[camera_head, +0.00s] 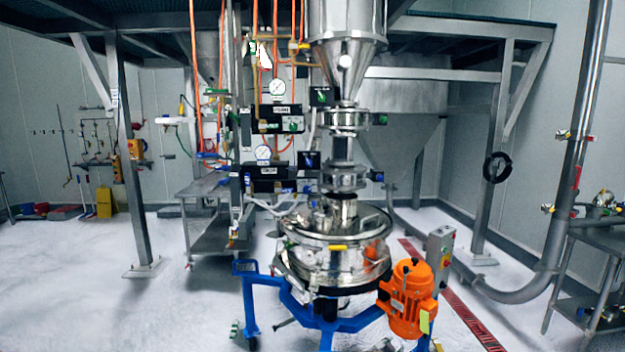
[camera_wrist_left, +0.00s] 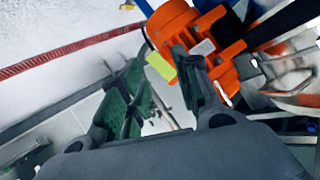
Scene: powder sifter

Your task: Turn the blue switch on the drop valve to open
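A black valve unit (camera_head: 265,171) with a white label sits beside the sifter's feed column, and a small blue part (camera_head: 309,160) shows at its right end. I cannot tell for sure that this part is the blue switch, or how it is turned. A similar black unit (camera_head: 272,111) above it has a green part (camera_head: 321,96) at its right end. My left gripper (camera_wrist_left: 158,62) is open and empty in the left wrist view, with the orange motor (camera_wrist_left: 180,35) beyond its fingertips. I cannot make out either gripper clearly in the head view.
The round steel sifter (camera_head: 330,265) stands on a blue wheeled frame (camera_head: 285,300), with the orange motor (camera_head: 408,298) at its right. A grey control box (camera_head: 440,250) stands behind the motor. Pale floor (camera_head: 90,285) is clear at the left.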

